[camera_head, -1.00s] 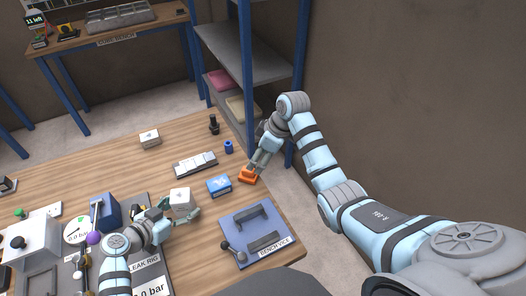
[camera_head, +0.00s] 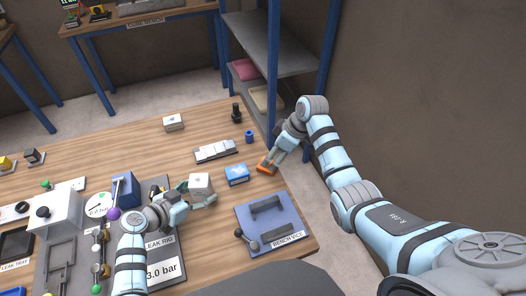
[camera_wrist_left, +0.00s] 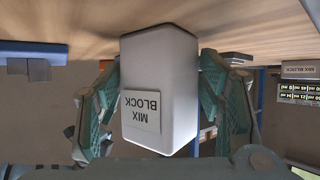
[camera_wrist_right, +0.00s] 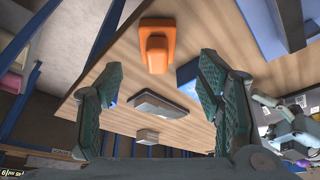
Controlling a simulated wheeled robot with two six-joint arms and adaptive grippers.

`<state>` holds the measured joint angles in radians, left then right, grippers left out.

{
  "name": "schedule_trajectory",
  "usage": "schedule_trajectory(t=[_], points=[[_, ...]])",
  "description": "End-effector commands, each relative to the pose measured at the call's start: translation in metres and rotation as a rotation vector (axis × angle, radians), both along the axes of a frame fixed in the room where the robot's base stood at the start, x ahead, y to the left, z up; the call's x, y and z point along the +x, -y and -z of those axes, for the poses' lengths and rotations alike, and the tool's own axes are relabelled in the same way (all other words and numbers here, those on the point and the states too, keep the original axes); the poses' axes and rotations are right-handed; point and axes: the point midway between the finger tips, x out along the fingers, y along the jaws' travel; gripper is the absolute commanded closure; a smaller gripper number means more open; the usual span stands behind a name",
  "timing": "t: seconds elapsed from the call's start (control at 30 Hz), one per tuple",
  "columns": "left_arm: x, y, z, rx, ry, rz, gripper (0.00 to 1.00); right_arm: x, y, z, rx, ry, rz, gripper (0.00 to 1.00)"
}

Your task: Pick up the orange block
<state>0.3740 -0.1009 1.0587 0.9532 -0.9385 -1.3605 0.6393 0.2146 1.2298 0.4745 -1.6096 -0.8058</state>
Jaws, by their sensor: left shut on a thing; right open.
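The orange block (camera_head: 266,166) lies on the wooden bench near its right edge. In the right wrist view the orange block (camera_wrist_right: 156,46) shows a wide base with a raised narrower part, above and beyond the fingertips. My right gripper (camera_head: 275,156) is at the block in the head view; its open fingers (camera_wrist_right: 158,82) show nothing between them in the wrist view. Whether a finger touches the block I cannot tell. My left gripper (camera_head: 198,197) is shut on a white block labelled MIX BLOCK (camera_wrist_left: 160,90), over the bench beside the leak rig.
A blue box (camera_head: 236,175) stands left of the orange block. A blue bench vise plate (camera_head: 270,222) lies in front. A small blue cylinder (camera_head: 249,137), a dark knobbed piece (camera_head: 236,113) and a grey tray (camera_head: 215,151) are behind. A shelf rack (camera_head: 270,50) stands by the right edge.

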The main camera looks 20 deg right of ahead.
Motion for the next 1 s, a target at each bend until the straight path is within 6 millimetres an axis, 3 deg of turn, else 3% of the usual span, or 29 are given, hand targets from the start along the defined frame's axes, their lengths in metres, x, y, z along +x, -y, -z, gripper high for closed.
schedule_trajectory(t=[0.33, 0.6, 0.9, 1.0], points=[[-0.001, 0.000, 0.001, 0.002, -0.003, 0.000, 0.65, 0.019, -0.015, 0.052, 0.001, -0.002, 0.000, 0.39], [-0.001, 0.000, 0.002, 0.002, -0.003, 0.000, 0.65, 0.021, -0.017, 0.059, -0.001, 0.001, -0.001, 0.41], [-0.001, 0.000, 0.002, 0.002, -0.003, 0.000, 0.65, 0.021, -0.017, 0.059, -0.001, 0.001, -0.001, 0.89], [-0.001, 0.000, 0.002, 0.002, -0.003, 0.000, 0.65, 0.021, -0.017, 0.059, -0.001, 0.001, -0.001, 0.97]])
